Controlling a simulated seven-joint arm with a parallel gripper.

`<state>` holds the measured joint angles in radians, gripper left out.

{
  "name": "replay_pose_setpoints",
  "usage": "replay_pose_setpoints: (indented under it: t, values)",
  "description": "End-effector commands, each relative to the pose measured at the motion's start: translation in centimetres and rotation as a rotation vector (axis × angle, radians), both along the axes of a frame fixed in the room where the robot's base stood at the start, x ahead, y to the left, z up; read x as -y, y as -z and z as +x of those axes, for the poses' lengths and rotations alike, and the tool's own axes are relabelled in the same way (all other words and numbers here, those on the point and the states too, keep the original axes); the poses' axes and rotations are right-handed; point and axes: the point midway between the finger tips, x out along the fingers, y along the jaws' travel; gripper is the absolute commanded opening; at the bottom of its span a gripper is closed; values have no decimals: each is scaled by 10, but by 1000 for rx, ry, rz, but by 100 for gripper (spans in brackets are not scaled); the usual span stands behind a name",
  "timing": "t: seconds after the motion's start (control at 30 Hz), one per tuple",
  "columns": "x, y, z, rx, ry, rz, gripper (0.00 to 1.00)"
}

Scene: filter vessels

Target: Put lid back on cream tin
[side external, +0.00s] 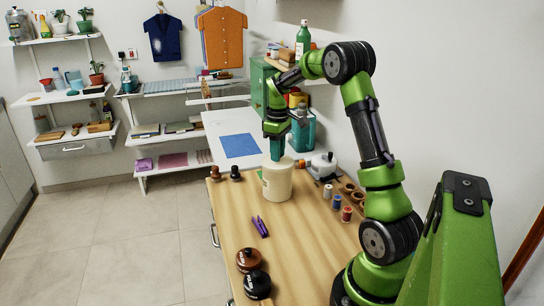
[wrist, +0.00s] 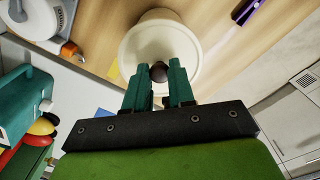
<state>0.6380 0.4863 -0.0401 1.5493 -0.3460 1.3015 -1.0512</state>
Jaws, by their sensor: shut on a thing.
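The cream tin (side external: 277,183) stands upright on the wooden worktop. My gripper (side external: 276,157) points down directly over its top. In the wrist view my gripper (wrist: 159,76) has its teal fingers on both sides of a dark brown knob (wrist: 158,72) and is shut on it. The pale round lid (wrist: 162,42) under the knob is at the mouth of the tin and close in colour to it. The fingers hide part of the lid. I cannot tell whether the lid sits fully flush on the rim.
Small brown-topped items (side external: 235,173) are at the left edge. Thread spools (side external: 337,202) and a white appliance (side external: 322,165) stand to the right.

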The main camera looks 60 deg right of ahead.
Motion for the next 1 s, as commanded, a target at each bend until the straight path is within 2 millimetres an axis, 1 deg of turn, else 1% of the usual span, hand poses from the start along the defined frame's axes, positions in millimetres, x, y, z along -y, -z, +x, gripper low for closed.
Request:
replay_pose_setpoints:
  t: [0.23,0.27,0.43,0.47,0.63,0.67,0.8,0.83,1.0]
  values:
    - [0,0,0,0,0,0,0]
    - [0,0,0,0,0,0,25]
    - [0,0,0,0,0,0,51]
    - [0,0,0,0,0,0,53]
    - [0,0,0,0,0,0,53]
    - [0,0,0,0,0,0,55]
    - [0,0,0,0,0,0,76]
    - [0,0,0,0,0,0,79]
    - [0,0,0,0,0,0,79]
